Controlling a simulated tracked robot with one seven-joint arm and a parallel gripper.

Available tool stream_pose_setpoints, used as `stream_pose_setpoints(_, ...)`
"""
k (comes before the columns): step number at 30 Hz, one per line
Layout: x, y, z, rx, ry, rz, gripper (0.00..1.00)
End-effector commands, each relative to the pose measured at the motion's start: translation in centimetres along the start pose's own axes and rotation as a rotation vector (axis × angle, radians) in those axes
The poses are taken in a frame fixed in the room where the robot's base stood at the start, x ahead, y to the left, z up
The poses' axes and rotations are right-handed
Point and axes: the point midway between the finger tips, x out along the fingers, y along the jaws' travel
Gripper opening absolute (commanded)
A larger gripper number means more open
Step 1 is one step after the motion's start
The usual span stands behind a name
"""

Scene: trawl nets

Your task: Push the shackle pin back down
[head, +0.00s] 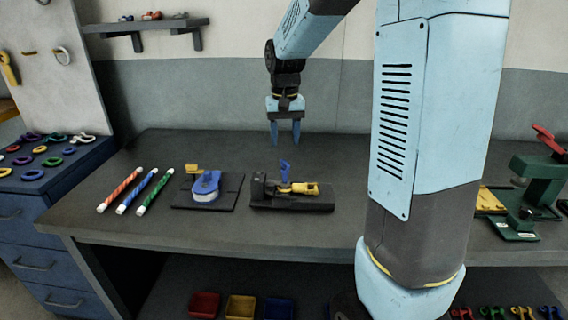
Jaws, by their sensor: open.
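A dark fixture (262,203) on the workbench holds a yellow shackle (305,188) lying flat. A blue pin (284,170) stands up out of the yellow part, tilted slightly, with its looped head at the top. My gripper (285,143) hangs fingers down above or behind the pin, open and empty, with a visible gap between its fingertips and the pin. The pin's lower end is hidden in the fixture. To the left, a dark plate (226,200) carries a blue and white rounded piece (206,188) with a small yellow block (193,169) behind it.
Three striped rods in red (120,189), blue (137,191) and green (155,191) lie at the left. A green press-like tool (535,185) stands at the right. My arm blocks part of the bench. Coloured bins (240,307) sit below. The bench behind the fixtures is clear.

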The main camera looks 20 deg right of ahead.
Motion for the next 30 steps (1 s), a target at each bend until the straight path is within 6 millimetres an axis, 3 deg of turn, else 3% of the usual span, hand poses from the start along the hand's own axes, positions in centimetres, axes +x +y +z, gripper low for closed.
stream_pose_setpoints(9,5.6,0.0,0.0,0.0,-0.002,0.0,0.52)
stream_pose_setpoints(15,7.8,0.0,0.0,0.001,-0.001,0.0,0.52)
stream_pose_setpoints(28,8.7,0.1,0.0,0.001,0.001,0.0,0.52)
stream_pose_setpoints(30,8.7,0.1,0.0,0.001,0.001,0.0,0.47)
